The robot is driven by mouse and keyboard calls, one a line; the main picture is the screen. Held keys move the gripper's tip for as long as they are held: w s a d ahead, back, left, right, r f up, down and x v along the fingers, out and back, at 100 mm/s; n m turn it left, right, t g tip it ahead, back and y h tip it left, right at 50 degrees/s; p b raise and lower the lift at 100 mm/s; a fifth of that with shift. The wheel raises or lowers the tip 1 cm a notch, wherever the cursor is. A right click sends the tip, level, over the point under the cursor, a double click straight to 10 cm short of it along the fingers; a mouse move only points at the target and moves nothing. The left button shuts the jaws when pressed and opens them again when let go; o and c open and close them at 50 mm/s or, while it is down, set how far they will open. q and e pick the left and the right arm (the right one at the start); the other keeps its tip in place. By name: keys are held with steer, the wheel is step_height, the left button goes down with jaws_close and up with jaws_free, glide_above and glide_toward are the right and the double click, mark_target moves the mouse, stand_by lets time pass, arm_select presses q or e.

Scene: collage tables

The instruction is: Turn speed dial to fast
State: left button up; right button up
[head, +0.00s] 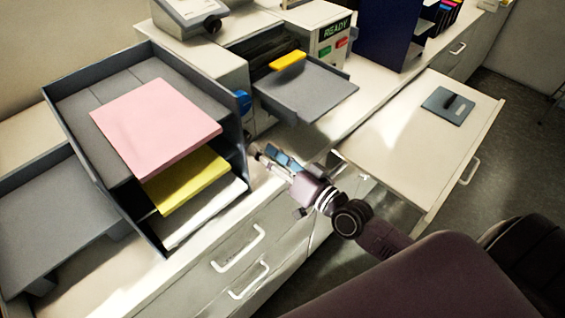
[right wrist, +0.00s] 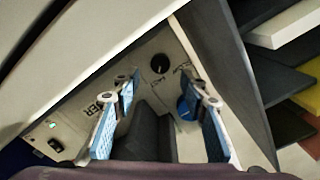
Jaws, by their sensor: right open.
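A machine's panel shows in the right wrist view with a small black dial (right wrist: 160,64) and a blue knob (right wrist: 184,107). The dial's pointer and most of the lettering beside it are too small to read. In the head view the blue knob (head: 243,101) is on the machine's near side, beside the paper rack; I cannot make out the black dial there. My right gripper (head: 268,156) is open and empty, low in front of that panel. In the right wrist view its blue-padded fingers (right wrist: 160,92) are apart, with the right finger close to the blue knob. My left gripper is not in view.
A dark paper rack (head: 160,238) with pink (head: 155,125), yellow (head: 187,182) and white sheets stands close left of my right gripper. The machine's grey tray (head: 310,98) juts out above it. A pulled-out drawer (head: 400,140) is at the right.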

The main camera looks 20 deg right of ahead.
steer(key=shift+v, duration=3.1)
